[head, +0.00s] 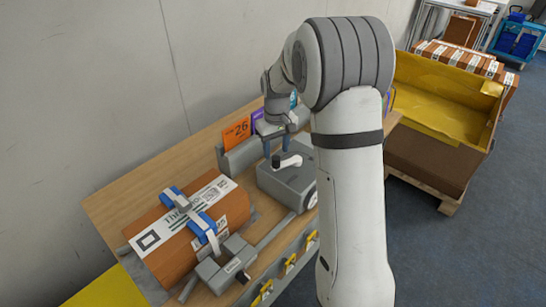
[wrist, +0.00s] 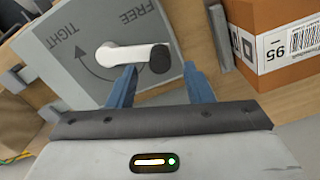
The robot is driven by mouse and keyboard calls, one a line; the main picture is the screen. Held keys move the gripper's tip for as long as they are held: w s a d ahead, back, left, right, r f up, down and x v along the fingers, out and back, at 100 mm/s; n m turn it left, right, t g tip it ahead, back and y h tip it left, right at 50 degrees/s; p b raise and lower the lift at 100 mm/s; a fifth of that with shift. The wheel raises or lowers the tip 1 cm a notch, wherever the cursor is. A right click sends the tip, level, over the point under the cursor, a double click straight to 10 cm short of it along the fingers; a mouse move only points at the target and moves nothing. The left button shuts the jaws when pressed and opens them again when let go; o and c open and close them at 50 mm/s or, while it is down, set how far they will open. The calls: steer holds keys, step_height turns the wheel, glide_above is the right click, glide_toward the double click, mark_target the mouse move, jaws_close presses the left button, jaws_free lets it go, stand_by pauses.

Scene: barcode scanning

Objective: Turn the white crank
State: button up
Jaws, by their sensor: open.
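The white crank (wrist: 133,56) sits on top of a grey box (wrist: 60,45) marked FREE and TIGHT with a curved arrow. Its black knob (wrist: 160,60) is at the right end in the wrist view. My gripper (wrist: 158,68) is open, with its two blue fingers on either side of the knob end. I cannot tell whether either finger touches it. In the head view the crank (head: 290,162) points up and to the right, with its black knob (head: 276,161) at the near-left end. My gripper (head: 272,142) is just behind it there, partly hidden by my arm.
A brown package (head: 185,225) with a blue-and-white strap lies at the left of the wooden table (head: 125,205). A grey clamp (head: 230,268) stands before it. An orange 26 card (head: 236,132) stands behind the box. A labelled carton (wrist: 270,60) is at right in the wrist view. A yellow-lined bin (head: 440,95) stands right.

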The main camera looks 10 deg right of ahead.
mark_target(276, 158)
steer(key=shift+f, duration=2.15)
steer(key=shift+c, duration=0.4)
jaws_close()
